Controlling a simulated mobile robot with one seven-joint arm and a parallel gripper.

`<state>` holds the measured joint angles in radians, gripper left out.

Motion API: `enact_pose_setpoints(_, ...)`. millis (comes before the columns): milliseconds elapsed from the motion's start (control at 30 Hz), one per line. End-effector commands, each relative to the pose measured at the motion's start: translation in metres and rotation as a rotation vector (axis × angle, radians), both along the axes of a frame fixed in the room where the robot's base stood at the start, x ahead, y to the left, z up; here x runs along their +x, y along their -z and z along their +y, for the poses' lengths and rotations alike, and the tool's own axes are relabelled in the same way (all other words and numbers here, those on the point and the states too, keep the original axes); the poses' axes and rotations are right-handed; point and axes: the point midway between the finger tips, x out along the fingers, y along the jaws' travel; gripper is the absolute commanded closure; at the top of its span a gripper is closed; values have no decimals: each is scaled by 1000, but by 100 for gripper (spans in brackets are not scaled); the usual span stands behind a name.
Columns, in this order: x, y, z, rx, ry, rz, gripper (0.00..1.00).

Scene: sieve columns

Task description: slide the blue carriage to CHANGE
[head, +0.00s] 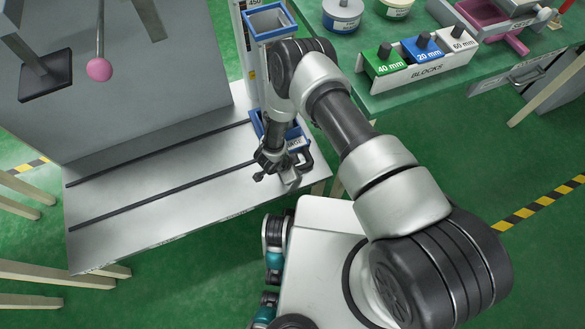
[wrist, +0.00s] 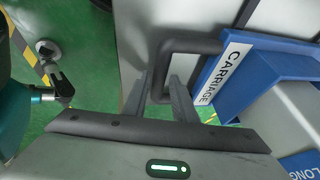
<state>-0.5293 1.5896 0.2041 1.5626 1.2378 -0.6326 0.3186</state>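The blue carriage (head: 257,126) is at the right end of the pale bench, by the dark slots, partly hidden by my arm. In the wrist view its white CARRIAGE label (wrist: 224,72) and blue body (wrist: 262,70) fill the right side. Its dark loop handle (wrist: 187,46) sticks out to the left of the label. My gripper (wrist: 162,96) has one finger on each side of the handle's bar, close against it, and looks shut on it. It also shows in the head view (head: 272,168). I see no CHANGE marking in either view.
A tall blue-rimmed column (head: 270,22) stands behind the carriage. The pale bench (head: 150,215) is clear to the left along two dark slots. A grey panel rises behind it. A green table (head: 400,95) with a block rack (head: 425,70) stands at the right.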

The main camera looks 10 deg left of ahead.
Motion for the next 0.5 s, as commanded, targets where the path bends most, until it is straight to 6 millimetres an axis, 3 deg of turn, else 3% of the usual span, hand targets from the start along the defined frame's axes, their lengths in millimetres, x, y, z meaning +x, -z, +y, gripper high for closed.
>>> enact_pose_setpoints(333,-2,0,3,4,-2,4,64)
enact_pose_setpoints(500,-7,-14,7,5,-3,4,64)
